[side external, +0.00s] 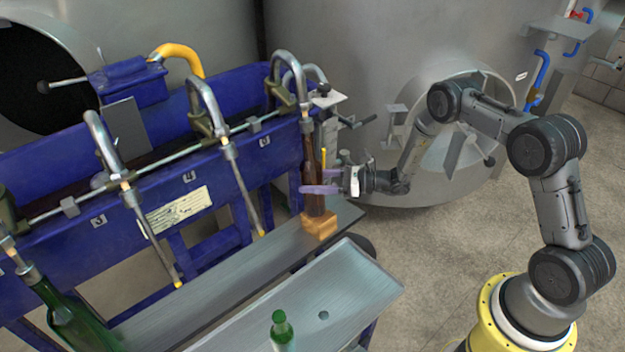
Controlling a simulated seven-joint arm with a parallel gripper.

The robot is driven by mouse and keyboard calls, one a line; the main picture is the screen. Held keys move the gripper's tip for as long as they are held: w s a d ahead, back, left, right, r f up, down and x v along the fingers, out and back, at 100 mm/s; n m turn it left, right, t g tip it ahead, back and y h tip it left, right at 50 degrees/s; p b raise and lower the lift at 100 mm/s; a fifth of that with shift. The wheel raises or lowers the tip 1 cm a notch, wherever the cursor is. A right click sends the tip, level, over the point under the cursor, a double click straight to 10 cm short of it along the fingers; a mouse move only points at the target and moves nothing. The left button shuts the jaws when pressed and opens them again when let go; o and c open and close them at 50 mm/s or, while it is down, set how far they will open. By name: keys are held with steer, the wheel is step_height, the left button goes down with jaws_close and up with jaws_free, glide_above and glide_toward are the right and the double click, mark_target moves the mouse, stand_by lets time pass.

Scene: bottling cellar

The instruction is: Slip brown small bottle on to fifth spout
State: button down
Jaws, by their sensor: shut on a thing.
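A brown bottle (313,173) stands nearly upright at the right end of the blue filling machine (235,175). Its neck reaches up to the metal fitting of a hooked spout (290,65); no filling tube shows outside the glass, and I cannot tell how far one is inside. Its base is at a small wooden block (321,224); exact contact is unclear. My gripper (322,188), with lavender fingers, comes from the right and is shut around the bottle's body. The far finger is partly hidden.
Two spouts (138,207) (232,160) hang empty with yellow-tipped tubes. A green bottle (75,318) is at the leftmost spout. Another green bottle (282,330) stands at the front tray (350,283). The bottle shelf (235,262) is mostly bare. A bracket and lever crowd the machine's right end.

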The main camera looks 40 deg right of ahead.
steer(key=shift+f, duration=0.55)
stand_by(0.4)
jaws_free()
steer(key=shift+s, duration=0.1)
steer(key=shift+f, duration=0.15)
steer(key=shift+s, duration=0.1)
